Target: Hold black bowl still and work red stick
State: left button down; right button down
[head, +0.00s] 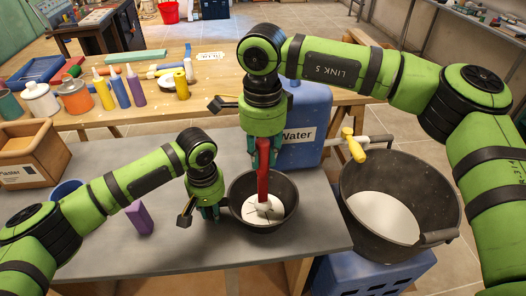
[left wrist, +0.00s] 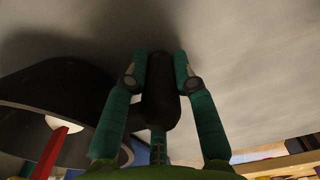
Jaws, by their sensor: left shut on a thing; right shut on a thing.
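The black bowl (head: 287,221) stands on the grey table with white material (head: 255,213) inside. My left gripper (head: 209,212) is at the bowl's left side, shut on its dark handle (left wrist: 160,95), which sits between the fingers in the left wrist view. The bowl's dark wall (left wrist: 70,85) fills the left of that view. The red stick (head: 263,186) stands nearly upright, its lower end down in the white material. My right gripper (head: 264,150) is shut on the stick's upper part, above the bowl. The stick also shows in the left wrist view (left wrist: 50,150).
A large black bucket (head: 388,195) with white contents stands right of the table on a blue crate (head: 375,278). A blue water container (head: 305,130) with a yellow tap is behind the bowl.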

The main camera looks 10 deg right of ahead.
jog(key=shift+r, duration=3)
dwell(0.5)
pick_arm(q)
jog(key=c, duration=0.9)
grip_release()
jog(key=shift+c, duration=0.2)
